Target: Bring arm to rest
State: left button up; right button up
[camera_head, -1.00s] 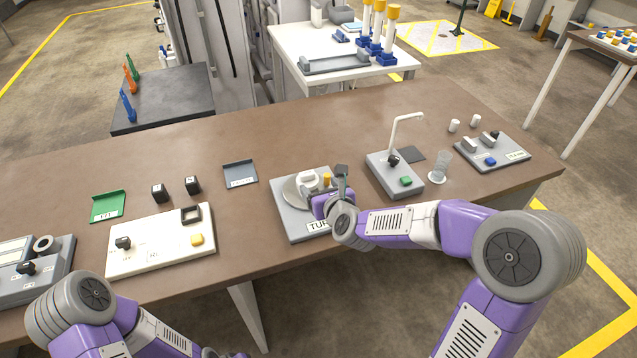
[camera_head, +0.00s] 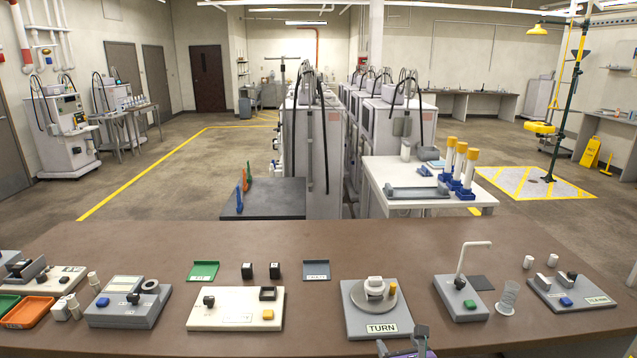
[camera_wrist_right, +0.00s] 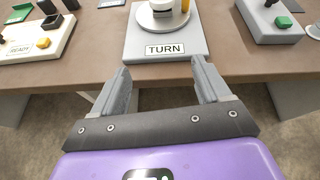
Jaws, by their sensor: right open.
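My right gripper (camera_head: 403,347) shows at the bottom edge of the head view, just in front of the table's near edge. In the right wrist view the right gripper (camera_wrist_right: 162,88) is open, with nothing between its two grey fingers. Beyond the fingers is the grey TURN station (camera_head: 352,325) with a round turntable (camera_head: 372,307), a white part and a small yellow-topped piece on it. The gripper is apart from the station, which also shows in the right wrist view (camera_wrist_right: 138,52). My left gripper and arm are not in view.
The brown table (camera_head: 320,250) carries a cream panel (camera_head: 220,322) left of the TURN station and a grey station with a white spout (camera_head: 462,310) right of it. A glass (camera_head: 507,297) stands beside that spout station. Floor is free in front of the table's edge.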

jog(key=s+a+f+n+g+y+p, duration=0.1)
jog(key=s+a+f+n+g, duration=0.25)
jog(key=f+n, duration=0.5)
jog(key=s+a+f+n+g+y+p, duration=0.1)
jog(key=s+a+f+n+g, duration=0.2)
jog(key=f+n, duration=0.55)
pick_arm(q)
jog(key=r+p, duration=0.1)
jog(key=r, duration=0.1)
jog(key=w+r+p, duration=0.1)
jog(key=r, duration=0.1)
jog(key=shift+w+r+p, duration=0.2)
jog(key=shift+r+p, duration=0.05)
jog(key=shift+p, duration=0.1)
pick_arm(e)
jog(key=s+a+f+n+g, duration=0.1)
jog(key=s+f+n+g, duration=0.2)
jog(key=s+f+n, duration=0.3)
jog(key=s+a+f+n+g+y, duration=0.1)
jog(key=s+f+n+g, duration=0.2)
jog(key=s, duration=0.9)
notch_tip(320, 180, down, 3)
jog(key=n, duration=0.5)
jog(key=shift+s+f+y, duration=0.15)
jog(key=shift+s+y, duration=0.1)
jog(key=shift+y, duration=0.05)
jog(key=shift+a, duration=0.1)
